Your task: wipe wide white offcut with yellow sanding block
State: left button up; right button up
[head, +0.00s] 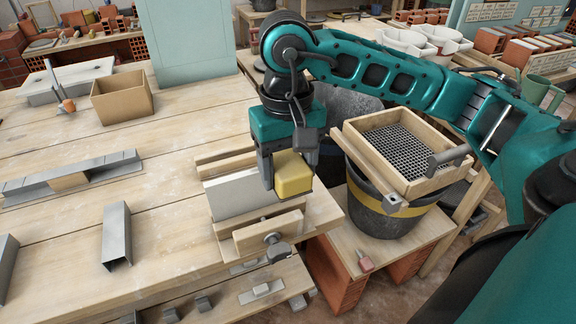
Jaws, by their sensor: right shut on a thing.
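The yellow sanding block (293,173) is held in my right gripper (285,181), which is shut on it and points downward. The wide white offcut (238,195) stands on edge in a wooden vise at the table's right corner. The block is at the offcut's right end, near its top edge. I cannot tell whether the block touches the offcut. The gripper hides the offcut's right end. My left gripper does not show.
A wooden vise jaw (268,232) lies in front of the offcut. A black bucket (385,213) with a wooden sieve (410,150) stands to the right. Metal channels (117,235) and a cardboard box (121,95) are on the table. The table's middle is mostly clear.

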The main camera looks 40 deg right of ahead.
notch_tip(320, 180, down, 2)
jog(key=shift+f+b, duration=0.1)
jog(key=shift+b, duration=0.5)
jog(key=w+b, duration=0.1)
jog(key=w, duration=0.1)
jog(key=w+d, duration=0.1)
jog(key=w, duration=0.2)
jog(key=shift+w+d+r+b, duration=0.1)
jog(key=shift+r+b, duration=0.1)
jog(key=shift+b, duration=0.15)
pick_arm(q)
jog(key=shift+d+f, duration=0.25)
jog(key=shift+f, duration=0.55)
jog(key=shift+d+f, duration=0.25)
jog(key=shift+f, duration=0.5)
pick_arm(e)
jog(key=shift+w+d+r, duration=0.1)
jog(key=shift+w+d, duration=0.1)
jog(key=shift+w, duration=0.65)
pick_arm(q)
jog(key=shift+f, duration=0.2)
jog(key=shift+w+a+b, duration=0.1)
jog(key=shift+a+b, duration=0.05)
jog(key=shift+b, duration=0.15)
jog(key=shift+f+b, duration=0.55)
pick_arm(e)
jog(key=shift+f, duration=0.65)
jog(key=shift+r, duration=0.1)
jog(key=shift+s, duration=0.1)
